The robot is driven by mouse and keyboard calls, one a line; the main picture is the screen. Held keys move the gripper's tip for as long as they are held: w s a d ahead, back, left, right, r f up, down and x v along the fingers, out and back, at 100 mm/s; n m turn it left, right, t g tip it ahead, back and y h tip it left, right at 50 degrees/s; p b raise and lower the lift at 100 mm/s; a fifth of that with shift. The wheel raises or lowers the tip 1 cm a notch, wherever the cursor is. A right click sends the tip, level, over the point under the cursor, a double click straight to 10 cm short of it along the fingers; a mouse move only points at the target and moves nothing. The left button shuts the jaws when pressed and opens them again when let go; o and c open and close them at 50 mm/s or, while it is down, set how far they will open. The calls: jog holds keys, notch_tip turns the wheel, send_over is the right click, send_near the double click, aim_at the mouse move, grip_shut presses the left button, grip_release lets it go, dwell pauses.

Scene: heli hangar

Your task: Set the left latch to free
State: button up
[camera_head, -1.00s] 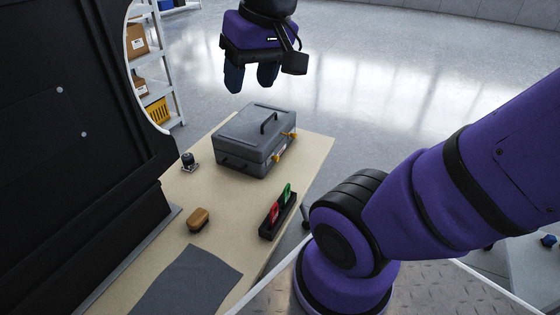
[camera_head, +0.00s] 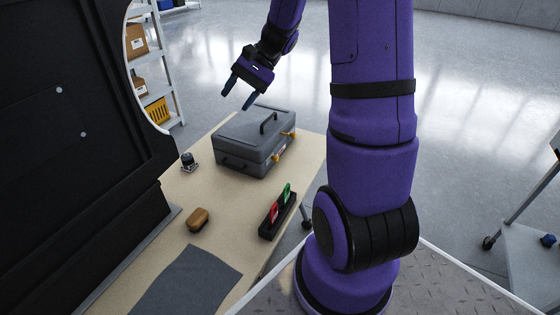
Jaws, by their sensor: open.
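A grey case (camera_head: 253,139) with a black handle on its closed lid stands at the far end of the tan table (camera_head: 230,212). Two yellow latches sit on its right-hand side: one (camera_head: 290,133) near the far corner and one (camera_head: 276,157) nearer, beside a red-and-white label. The picture is too small to tell how each latch is set. My gripper (camera_head: 239,98) is open and empty, in the air above the back left of the case, fingers pointing down and left. It appears apart from the case.
A black holder (camera_head: 277,218) with a red and a green tag stands at the table's right edge. A brown object (camera_head: 198,219), a dark knob (camera_head: 188,161) and a grey mat (camera_head: 188,283) lie on the table. A large black panel (camera_head: 75,130) blocks the left.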

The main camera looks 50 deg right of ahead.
jog(key=w+d+f+m+t+y, duration=0.2)
jog(key=d+f+m+t, duration=0.2)
jog(key=d+f, duration=0.4)
jog(key=w+d+f+m+t+y, duration=0.1)
jog(key=w+d+f+m+t, duration=0.2)
jog(key=d+f+m, duration=0.35)
jog(key=s+d+f+m+t+h, duration=0.1)
jog(key=d+f+m+t, duration=0.2)
jog(key=f, duration=0.4)
jog(key=s+d+f+m+t+h, duration=0.1)
jog(key=s+d+f+t, duration=0.1)
jog(key=d+f, duration=0.35)
jog(key=m+t+h, duration=0.4)
jog(key=m, duration=0.1)
send_near(275, 158)
jog(key=x, duration=0.5)
jog(key=f+x, duration=0.1)
jog(key=x, duration=0.2)
jog(key=shift+w+d, duration=0.25)
jog(key=shift+d, duration=0.15)
